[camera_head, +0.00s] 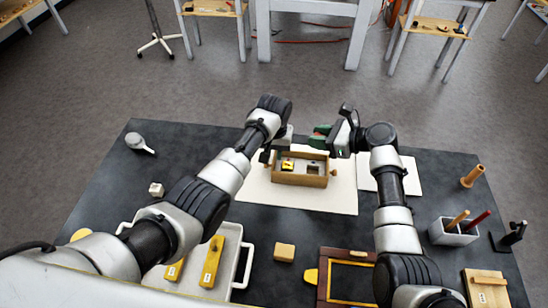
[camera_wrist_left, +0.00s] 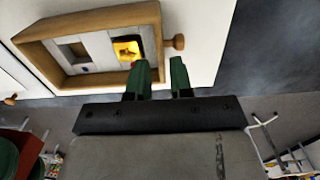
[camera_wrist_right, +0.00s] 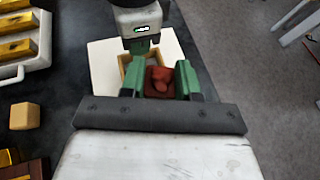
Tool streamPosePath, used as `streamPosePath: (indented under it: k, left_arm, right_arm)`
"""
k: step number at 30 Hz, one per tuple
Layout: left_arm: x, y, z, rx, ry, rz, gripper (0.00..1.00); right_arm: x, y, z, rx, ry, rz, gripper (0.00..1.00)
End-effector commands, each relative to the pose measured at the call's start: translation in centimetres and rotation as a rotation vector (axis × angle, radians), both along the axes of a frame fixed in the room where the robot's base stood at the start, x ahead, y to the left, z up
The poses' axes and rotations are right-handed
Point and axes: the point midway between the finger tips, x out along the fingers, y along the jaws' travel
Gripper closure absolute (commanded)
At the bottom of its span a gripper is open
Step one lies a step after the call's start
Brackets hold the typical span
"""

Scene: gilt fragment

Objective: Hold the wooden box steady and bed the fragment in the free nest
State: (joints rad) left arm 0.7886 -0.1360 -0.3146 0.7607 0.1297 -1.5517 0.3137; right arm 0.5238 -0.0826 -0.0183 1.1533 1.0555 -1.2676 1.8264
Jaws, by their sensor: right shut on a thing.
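The wooden box (camera_head: 301,181) stands on a white sheet, with a knob at each end. In the left wrist view the box (camera_wrist_left: 90,77) shows a nest with a gilt piece (camera_wrist_left: 127,48) in it and an empty square nest (camera_wrist_left: 73,50). My right gripper (camera_wrist_right: 160,78) is shut on the fragment (camera_wrist_right: 160,84), whose reddish-brown back faces the camera. It holds the fragment above the box's far right part.
A white tray (camera_head: 247,262) with yellow bars, a wooden block (camera_head: 284,252) and a dark wooden frame (camera_head: 324,290) lie in front. A second white sheet (camera_head: 408,181) lies to the right. A holder with handles (camera_head: 440,236) stands at the right.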

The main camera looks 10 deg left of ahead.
Motion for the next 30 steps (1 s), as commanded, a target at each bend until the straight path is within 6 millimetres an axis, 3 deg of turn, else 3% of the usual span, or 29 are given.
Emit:
streamPosePath:
  k: [3,9,20,24,30]
  left_arm:
    - [0.0,0.0,-1.8,0.001,0.001,-0.001,0.79]
    - [0.0,0.0,-3.3,0.0,0.0,0.0,0.79]
    - [0.0,0.0,-3.7,0.0,-0.002,0.0,0.79]
    - [0.0,0.0,-3.6,0.0,-0.001,0.0,1.0]
    - [0.0,0.0,-3.6,0.0,-0.001,0.0,1.0]
  right_arm:
    - [0.0,0.0,0.0,0.0,0.0,0.0,1.0]
    - [0.0,0.0,0.0,0.0,0.0,0.0,1.0]
    - [0.0,0.0,0.0,0.0,0.0,0.0,1.0]
    - [0.0,0.0,0.0,0.0,0.0,0.0,1.0]
    - [0.0,0.0,0.0,0.0,0.0,0.0,1.0]
